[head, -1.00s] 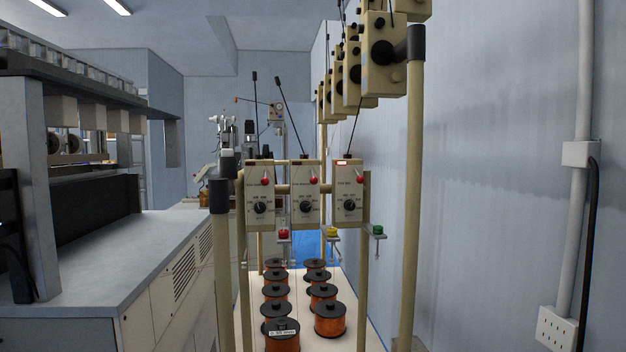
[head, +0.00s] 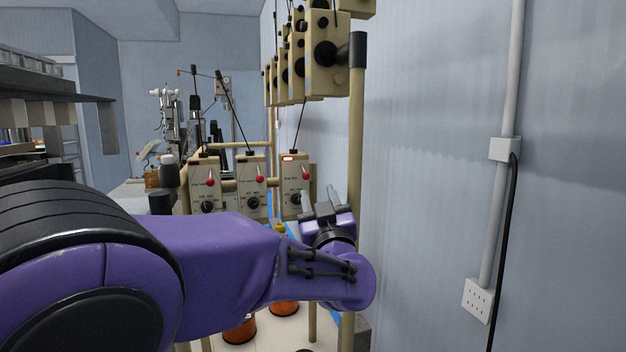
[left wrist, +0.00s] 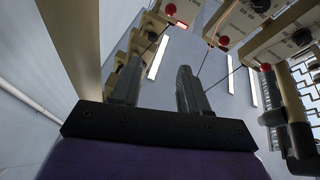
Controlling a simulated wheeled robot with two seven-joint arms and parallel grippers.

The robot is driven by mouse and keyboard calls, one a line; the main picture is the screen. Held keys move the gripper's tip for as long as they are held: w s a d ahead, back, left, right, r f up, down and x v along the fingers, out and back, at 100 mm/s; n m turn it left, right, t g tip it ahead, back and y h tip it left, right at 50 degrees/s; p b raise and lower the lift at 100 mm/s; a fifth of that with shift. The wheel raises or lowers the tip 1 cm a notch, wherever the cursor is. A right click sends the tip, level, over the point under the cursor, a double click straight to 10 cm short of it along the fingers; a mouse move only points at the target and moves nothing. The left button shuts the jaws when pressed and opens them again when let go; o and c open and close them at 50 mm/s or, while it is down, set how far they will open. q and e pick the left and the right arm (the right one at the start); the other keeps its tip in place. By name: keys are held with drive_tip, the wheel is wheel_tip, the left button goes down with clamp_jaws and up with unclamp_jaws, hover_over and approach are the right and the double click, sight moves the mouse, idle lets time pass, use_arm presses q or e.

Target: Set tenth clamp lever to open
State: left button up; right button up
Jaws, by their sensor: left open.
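Three beige tension boxes hang side by side in the head view: a left one (head: 196,170), a middle one (head: 244,169) and a right one (head: 287,184). Each has a black dial and a red-knobbed lever: left (head: 210,182), middle (head: 260,179), right (head: 305,174). I cannot tell which is the tenth clamp lever. My left gripper (head: 320,198) is open and empty, just right of and below the right box's red knob. The left wrist view shows its two fingers (left wrist: 158,75) apart, with red knobs (left wrist: 223,41) beyond them. My right gripper is out of view.
More beige boxes (head: 325,55) hang in a row at upper right on a post (head: 357,120). A blue wall (head: 430,150) with a conduit (head: 510,80) stands to the right. Copper spools (head: 240,332) stand below, mostly hidden by my arm.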

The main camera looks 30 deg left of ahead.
sight(306, 178)
use_arm(q)
drive_tip(key=w+a+p, duration=0.2)
drive_tip(key=w+a, duration=0.1)
drive_tip(key=w, duration=0.1)
drive_tip(key=w+a+r+p, duration=0.1)
drive_tip(key=w+a+p, duration=0.2)
drive_tip(key=a, duration=0.1)
drive_tip(key=w+a+p, duration=0.2)
drive_tip(key=w+a, duration=0.2)
drive_tip(key=shift+w+r, duration=0.25)
drive_tip(key=shift+w, duration=0.1)
drive_tip(key=shift+d, duration=0.1)
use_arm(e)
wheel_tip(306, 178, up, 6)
use_arm(q)
drive_tip(key=shift+c, duration=0.2)
clamp_jaws()
drive_tip(key=shift+d, duration=0.1)
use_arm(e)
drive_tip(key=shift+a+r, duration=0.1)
